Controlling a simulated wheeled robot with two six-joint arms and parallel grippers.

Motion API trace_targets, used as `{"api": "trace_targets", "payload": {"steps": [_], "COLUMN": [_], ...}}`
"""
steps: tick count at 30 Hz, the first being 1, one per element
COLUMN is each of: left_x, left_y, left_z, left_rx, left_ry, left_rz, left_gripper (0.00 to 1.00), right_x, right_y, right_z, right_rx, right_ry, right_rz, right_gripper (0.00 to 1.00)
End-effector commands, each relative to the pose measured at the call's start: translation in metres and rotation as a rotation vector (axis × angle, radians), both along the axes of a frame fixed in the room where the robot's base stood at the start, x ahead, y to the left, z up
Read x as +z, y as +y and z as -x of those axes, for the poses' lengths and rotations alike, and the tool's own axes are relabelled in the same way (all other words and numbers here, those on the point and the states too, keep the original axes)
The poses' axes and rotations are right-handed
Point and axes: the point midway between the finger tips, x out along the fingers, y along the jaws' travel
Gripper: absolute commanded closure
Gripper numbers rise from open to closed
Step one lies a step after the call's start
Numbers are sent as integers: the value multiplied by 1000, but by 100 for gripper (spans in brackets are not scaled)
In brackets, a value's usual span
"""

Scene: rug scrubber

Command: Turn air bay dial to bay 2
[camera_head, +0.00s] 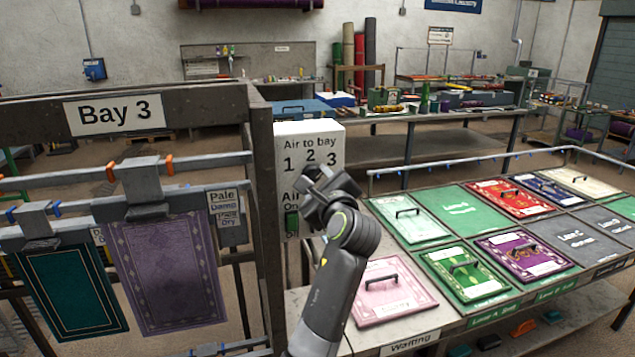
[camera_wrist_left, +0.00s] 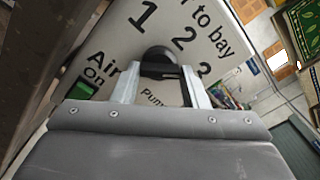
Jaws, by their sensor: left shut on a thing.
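The white air panel (camera_head: 332,141) is lettered "Air to bay" with the numbers 1, 2 and 3 in an arc. It also shows tilted in the left wrist view (camera_wrist_left: 125,50). My left gripper (camera_head: 318,182) is at the panel, just below the numbers. In the left wrist view its two pale fingers (camera_wrist_left: 160,85) are shut on the dark round dial (camera_wrist_left: 158,57), one finger on each side. My gripper mostly hides the dial in the head view, and I cannot tell which number it points to. My right gripper is not in view.
A green "Air on" switch (camera_head: 292,222) sits low on the panel. The Bay 3 rack (camera_head: 262,150) with hanging rugs stands close on the left. A bench (camera_head: 410,337) with several rug panels spreads to the right, a long worktable (camera_head: 450,118) behind.

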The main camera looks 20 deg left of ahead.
Motion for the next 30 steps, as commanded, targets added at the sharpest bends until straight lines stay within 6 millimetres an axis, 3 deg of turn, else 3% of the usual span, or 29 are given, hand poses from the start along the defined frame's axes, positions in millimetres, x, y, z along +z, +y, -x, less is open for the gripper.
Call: {"api": "trace_targets", "payload": {"steps": [11,30], "left_x": [0,0], "left_y": [0,1], "left_z": [0,0], "left_rx": [-1,0], "left_ry": [-68,-369], "left_rz": [99,544], "left_gripper": [83,83], "right_x": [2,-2], "right_y": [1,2], "right_z": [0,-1], "right_rx": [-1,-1], "right_ry": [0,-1], "right_rz": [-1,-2], "right_gripper": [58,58]}}
